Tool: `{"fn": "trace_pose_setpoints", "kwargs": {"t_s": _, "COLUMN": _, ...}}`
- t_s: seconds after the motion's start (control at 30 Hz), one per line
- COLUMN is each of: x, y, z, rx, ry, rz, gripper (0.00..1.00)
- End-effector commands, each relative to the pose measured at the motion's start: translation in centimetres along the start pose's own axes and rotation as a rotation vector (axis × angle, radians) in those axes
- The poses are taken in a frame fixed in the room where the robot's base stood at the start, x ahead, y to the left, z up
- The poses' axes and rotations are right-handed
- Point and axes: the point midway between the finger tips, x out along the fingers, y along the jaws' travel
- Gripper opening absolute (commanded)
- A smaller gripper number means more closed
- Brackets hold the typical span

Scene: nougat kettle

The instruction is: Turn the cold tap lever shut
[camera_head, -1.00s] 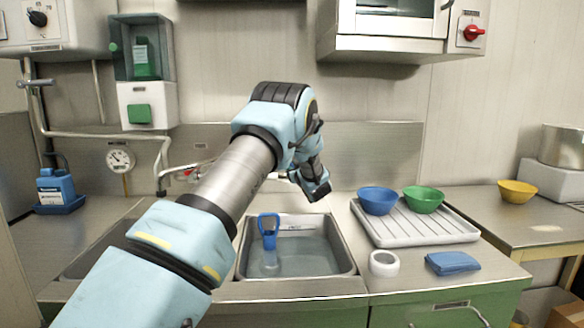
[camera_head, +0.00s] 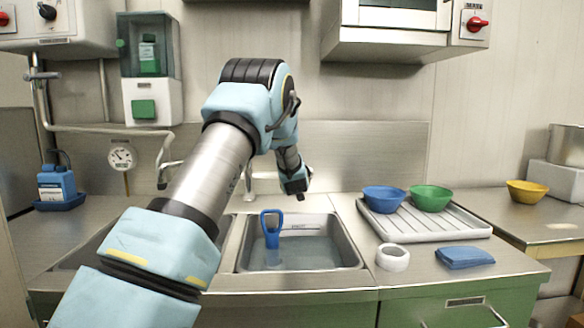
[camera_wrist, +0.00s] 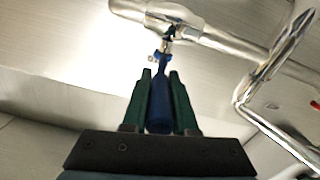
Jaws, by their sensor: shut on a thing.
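The cold tap lever (camera_wrist: 159,108) is blue and shows in the wrist view, joined by a narrow neck to the chrome tap body (camera_wrist: 185,22). My gripper (camera_wrist: 161,76) has its two green fingers on either side of the lever, shut on it. In the head view my gripper (camera_head: 297,192) is above the back of the sink, and the lever cannot be made out there. My arm hides part of the tap in that view.
A chrome spout (camera_wrist: 268,72) and a bit of red (camera_wrist: 315,105) are to the right in the wrist view. The sink (camera_head: 350,255) holds water and a blue-handled tool (camera_head: 271,232). A white rack (camera_head: 440,226) with blue (camera_head: 383,199) and green (camera_head: 431,198) bowls stands right.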

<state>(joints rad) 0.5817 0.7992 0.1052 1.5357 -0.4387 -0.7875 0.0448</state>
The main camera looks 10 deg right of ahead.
Motion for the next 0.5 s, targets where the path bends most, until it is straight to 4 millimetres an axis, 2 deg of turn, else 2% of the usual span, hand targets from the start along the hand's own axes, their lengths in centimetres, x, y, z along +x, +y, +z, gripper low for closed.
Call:
{"fn": "trace_pose_setpoints", "kwargs": {"t_s": 0.07, "x": 0.02, "y": 0.06, "z": -0.16, "rx": 0.0, "ry": 0.002, "rz": 0.001, "gripper": 0.0}}
{"fn": "trace_pose_setpoints", "kwargs": {"t_s": 0.1, "x": 0.02, "y": 0.06, "z": -0.15, "rx": 0.0, "ry": 0.002, "rz": 0.001, "gripper": 0.3}}
{"fn": "trace_pose_setpoints", "kwargs": {"t_s": 0.3, "x": 0.01, "y": 0.02, "z": -0.08, "rx": 0.0, "ry": 0.001, "rz": 0.0, "gripper": 0.52}}
{"fn": "trace_pose_setpoints", "kwargs": {"t_s": 0.33, "x": 0.01, "y": 0.02, "z": -0.07, "rx": 0.0, "ry": 0.001, "rz": 0.0, "gripper": 0.56}}
{"fn": "trace_pose_setpoints", "kwargs": {"t_s": 0.5, "x": 0.0, "y": 0.01, "z": -0.03, "rx": 0.0, "ry": 0.0, "rz": -0.001, "gripper": 0.56}}
